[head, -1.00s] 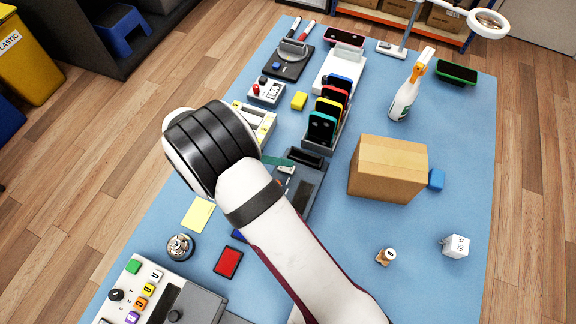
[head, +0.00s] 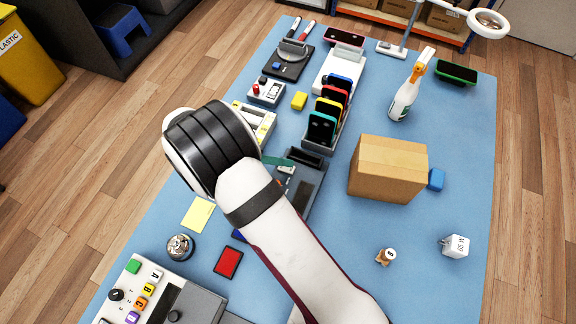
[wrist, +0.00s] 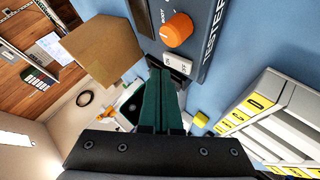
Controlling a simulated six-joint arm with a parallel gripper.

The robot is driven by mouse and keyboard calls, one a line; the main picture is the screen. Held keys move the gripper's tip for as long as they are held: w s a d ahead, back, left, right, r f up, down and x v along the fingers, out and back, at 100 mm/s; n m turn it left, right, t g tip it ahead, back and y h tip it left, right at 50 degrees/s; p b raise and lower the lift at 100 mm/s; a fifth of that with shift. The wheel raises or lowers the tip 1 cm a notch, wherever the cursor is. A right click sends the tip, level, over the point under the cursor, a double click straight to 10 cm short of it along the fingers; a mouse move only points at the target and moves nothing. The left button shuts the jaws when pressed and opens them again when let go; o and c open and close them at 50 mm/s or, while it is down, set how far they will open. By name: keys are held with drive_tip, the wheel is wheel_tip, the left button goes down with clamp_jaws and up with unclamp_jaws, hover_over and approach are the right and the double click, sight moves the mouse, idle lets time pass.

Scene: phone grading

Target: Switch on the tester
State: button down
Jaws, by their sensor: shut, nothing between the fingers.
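The tester (head: 308,188) is a dark grey box on the blue mat, partly hidden behind my arm in the head view. In the wrist view the tester (wrist: 207,42) shows its name, an orange knob (wrist: 176,30) and a small pale rocker switch (wrist: 175,61) with marks too small to read surely. My gripper (wrist: 162,74) has green fingers, shut together and empty. Their tips are right at the switch's edge; I cannot tell whether they touch it. In the head view the gripper (head: 278,162) shows as a thin teal strip over the tester.
A cardboard box (head: 388,168) stands right of the tester. A rack of coloured phones (head: 323,127) stands behind it. A spray bottle (head: 404,98) is farther back. A button panel (head: 128,287), a bell (head: 180,247) and a red pad (head: 228,262) lie front left. The mat's right side is mostly clear.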

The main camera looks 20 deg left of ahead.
sight(278, 169)
drive_tip(key=shift+f, duration=0.1)
drive_tip(key=shift+f, duration=0.35)
drive_tip(key=shift+d+f, duration=0.1)
drive_tip(key=shift+f, duration=0.05)
idle(0.7)
drive_tip(key=shift+r, duration=0.6)
drive_tip(key=shift+a+r, duration=0.25)
drive_tip(key=shift+r, duration=1)
drive_tip(key=shift+a+r, duration=0.2)
drive_tip(key=shift+r, duration=1)
